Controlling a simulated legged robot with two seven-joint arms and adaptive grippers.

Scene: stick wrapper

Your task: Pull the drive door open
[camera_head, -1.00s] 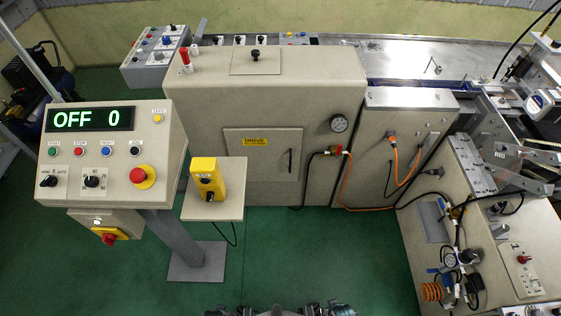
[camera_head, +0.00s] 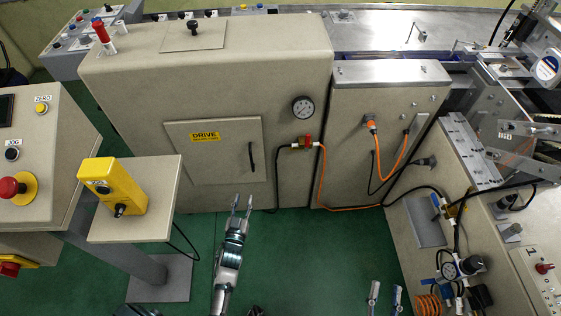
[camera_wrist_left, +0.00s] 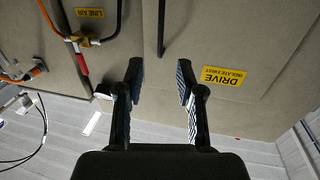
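The drive door (camera_head: 215,165) is a beige panel with a yellow DRIVE label (camera_head: 205,136), set flush and shut in the front of the machine cabinet. Its black vertical handle (camera_head: 251,157) is on the right side of the door. My left gripper (camera_head: 242,206) is open and empty, below and a little left of the handle. In the left wrist view the handle (camera_wrist_left: 161,30) shows beyond the open fingers (camera_wrist_left: 158,82), apart from them, and the label (camera_wrist_left: 225,76) lies to the right. My right gripper (camera_head: 385,292) is low in the head view, fingers apart and empty.
A yellow control box (camera_head: 112,187) stands on a small shelf (camera_head: 160,210) left of my left arm. A red valve (camera_head: 308,141) with an orange hose (camera_head: 322,180) is right of the door. Green floor (camera_head: 310,250) is clear between my arms.

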